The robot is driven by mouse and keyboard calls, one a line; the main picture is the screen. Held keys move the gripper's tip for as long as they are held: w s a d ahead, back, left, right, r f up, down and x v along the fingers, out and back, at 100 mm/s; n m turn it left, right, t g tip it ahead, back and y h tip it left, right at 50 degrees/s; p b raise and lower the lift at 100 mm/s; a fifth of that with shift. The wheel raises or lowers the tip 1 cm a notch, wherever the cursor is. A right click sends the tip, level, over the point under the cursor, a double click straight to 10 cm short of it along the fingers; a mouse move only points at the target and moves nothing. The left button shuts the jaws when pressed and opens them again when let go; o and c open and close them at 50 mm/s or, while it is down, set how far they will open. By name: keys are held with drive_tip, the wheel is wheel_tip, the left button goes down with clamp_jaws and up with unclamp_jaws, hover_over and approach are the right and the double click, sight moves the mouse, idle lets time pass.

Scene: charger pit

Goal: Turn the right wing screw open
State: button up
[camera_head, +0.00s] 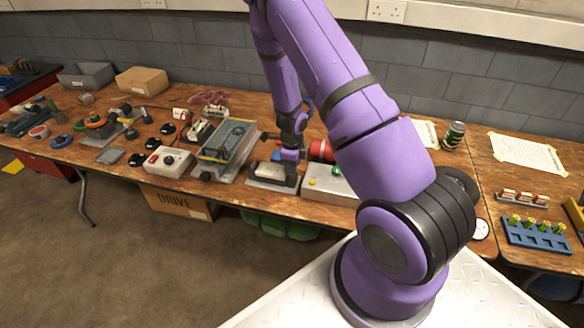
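My gripper (291,179) points down at the front of the bench, over the right part of a small device on a grey base plate (258,184). It is small and dark here, and I cannot tell whether its fingers are apart or shut, or whether they touch the device. The right wing screw cannot be made out; the gripper and arm cover part of that device. A pale block (268,170) shows on the device, left of my gripper.
A grey metal unit (228,141) stands close left of the gripper. A pale control box (331,188) with a yellow button stands close right, with a red cylinder (321,151) behind. A blue rack (538,235) and a can (454,135) are farther right.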

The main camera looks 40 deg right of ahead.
drive_tip(key=shift+f, duration=0.55)
clamp_jaws()
